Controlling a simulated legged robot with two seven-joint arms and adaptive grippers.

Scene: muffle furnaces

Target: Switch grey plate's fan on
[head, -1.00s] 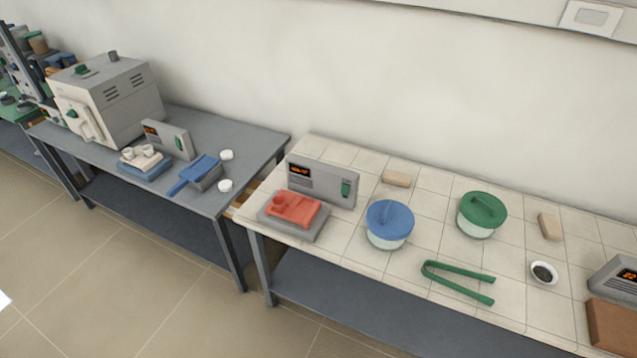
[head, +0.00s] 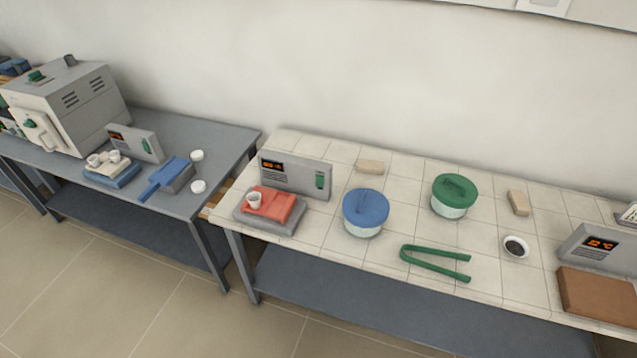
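The grey plate (head: 243,219) lies near the left end of the tiled bench. The switch's position is too small to tell. Neither of my grippers is in view.
A blue-lidded jar (head: 366,210), a green-lidded jar (head: 454,192) and green tongs (head: 436,262) stand or lie to the right. A brown plate (head: 596,296) with another control box is at far right. The grey table (head: 215,134) at left holds a furnace (head: 75,105).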

